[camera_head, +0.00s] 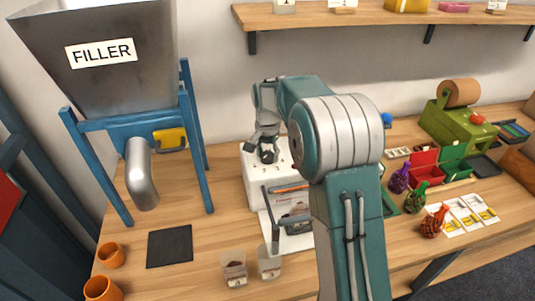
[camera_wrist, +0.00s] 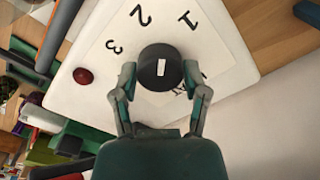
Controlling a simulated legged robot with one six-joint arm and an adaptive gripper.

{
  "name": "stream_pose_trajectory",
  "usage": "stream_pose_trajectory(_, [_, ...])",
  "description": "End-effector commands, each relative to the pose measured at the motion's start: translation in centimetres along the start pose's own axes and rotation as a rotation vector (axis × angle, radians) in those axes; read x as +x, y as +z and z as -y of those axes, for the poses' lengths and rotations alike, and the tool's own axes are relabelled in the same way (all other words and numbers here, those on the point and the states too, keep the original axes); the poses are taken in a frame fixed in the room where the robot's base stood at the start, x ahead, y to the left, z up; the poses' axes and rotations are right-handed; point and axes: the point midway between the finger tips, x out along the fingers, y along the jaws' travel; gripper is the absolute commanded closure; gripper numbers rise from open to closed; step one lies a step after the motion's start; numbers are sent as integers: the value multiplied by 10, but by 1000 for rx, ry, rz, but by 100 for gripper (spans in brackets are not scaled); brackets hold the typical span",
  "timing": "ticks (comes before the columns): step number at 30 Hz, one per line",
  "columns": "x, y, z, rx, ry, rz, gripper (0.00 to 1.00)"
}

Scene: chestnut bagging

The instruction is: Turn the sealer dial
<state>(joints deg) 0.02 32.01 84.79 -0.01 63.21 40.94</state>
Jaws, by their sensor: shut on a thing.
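The sealer (camera_head: 258,180) is a white box on the wooden table, near the middle in the head view. Its top panel (camera_wrist: 98,75) fills much of the wrist view, with the printed numbers 1, 2 and 3. The dial (camera_wrist: 160,67) is a round black knob with a small white mark, which points toward the camera's upper side. My gripper (camera_wrist: 160,82) has one finger on each side of the dial and is shut on it. In the head view my gripper (camera_head: 266,148) is over the sealer top, and the dial is mostly hidden. A dark red button (camera_wrist: 83,76) sits on the panel.
A filler hopper (camera_head: 120,60) on a blue stand is at the left. Orange cups (camera_head: 111,255), a black mat (camera_head: 170,246) and clear cups (camera_head: 234,270) are in front. Coloured net bags (camera_head: 416,197), bins and a green roll dispenser (camera_head: 458,130) are at the right. A shelf (camera_head: 390,16) runs behind.

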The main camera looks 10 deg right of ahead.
Motion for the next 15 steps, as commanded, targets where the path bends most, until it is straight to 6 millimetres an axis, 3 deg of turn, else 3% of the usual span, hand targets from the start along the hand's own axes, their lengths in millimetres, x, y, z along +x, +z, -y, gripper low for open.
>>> stream_pose_trajectory(15, [2,0,1,-344,-2,-2,89])
